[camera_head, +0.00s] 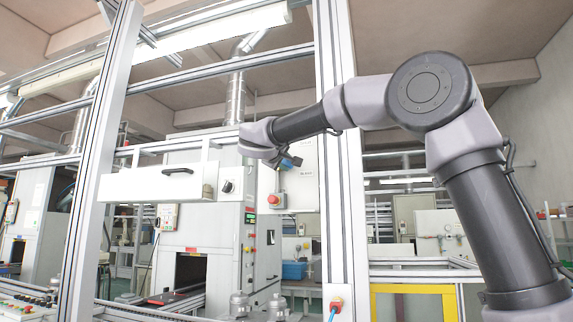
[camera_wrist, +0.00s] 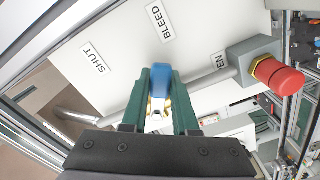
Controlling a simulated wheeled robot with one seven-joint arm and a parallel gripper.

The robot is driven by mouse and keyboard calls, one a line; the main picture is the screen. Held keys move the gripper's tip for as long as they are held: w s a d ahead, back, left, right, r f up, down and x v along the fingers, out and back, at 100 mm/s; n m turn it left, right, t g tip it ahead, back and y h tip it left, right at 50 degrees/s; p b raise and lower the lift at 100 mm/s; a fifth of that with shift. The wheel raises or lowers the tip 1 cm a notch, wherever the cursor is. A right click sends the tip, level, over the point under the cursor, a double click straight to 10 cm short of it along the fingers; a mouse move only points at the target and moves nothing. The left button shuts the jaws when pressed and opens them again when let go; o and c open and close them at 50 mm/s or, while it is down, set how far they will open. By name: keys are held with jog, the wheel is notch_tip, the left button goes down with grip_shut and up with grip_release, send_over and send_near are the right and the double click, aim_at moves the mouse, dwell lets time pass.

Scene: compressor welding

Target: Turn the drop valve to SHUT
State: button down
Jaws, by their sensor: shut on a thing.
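The drop valve has a blue handle (camera_wrist: 161,76) and a brass-coloured body (camera_wrist: 158,106) in the wrist view. My gripper (camera_wrist: 161,84) has its green fingers shut on the handle, one on each side. The handle's far end points toward the BLEED label (camera_wrist: 160,22). The SHUT label (camera_wrist: 94,58) is to the left of the handle. A label ending in EN (camera_wrist: 218,61) is to the right, partly hidden. In the head view my gripper (camera_head: 289,161) is at the pale panel (camera_head: 306,180), and the handle is too small to make out clearly.
A red push button (camera_wrist: 278,75) on a grey box is right of the valve; it also shows in the head view (camera_head: 275,199). A grey pipe (camera_wrist: 215,80) runs behind my fingers. An aluminium post (camera_head: 340,120) stands close to my forearm.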

jog(key=shift+n, duration=0.3)
jog(key=shift+d+r+n, duration=0.2)
jog(key=shift+r+n, duration=0.3)
jog(key=shift+n, duration=0.7)
jog(key=n, duration=0.1)
jog(key=r+n, duration=0.1)
jog(key=n, duration=0.1)
jog(key=shift+s+r+n, duration=0.1)
jog(key=shift+r+n, duration=0.15)
jog(key=shift+n, duration=0.15)
jog(key=shift+a+r+n, duration=0.1)
jog(key=shift+r+n, duration=0.25)
jog(key=shift+n, duration=0.6)
jog(key=shift+a+r+n, duration=0.1)
jog(key=shift+r+n, duration=0.2)
jog(key=shift+n, duration=0.6)
jog(key=shift+r+n, duration=0.35)
jog(key=shift+n, duration=0.6)
jog(key=c, duration=0.7)
grip_release()
jog(key=shift+r, duration=0.1)
jog(key=v, duration=1)
jog(key=shift+s+a, duration=0.15)
jog(key=shift+s, duration=0.15)
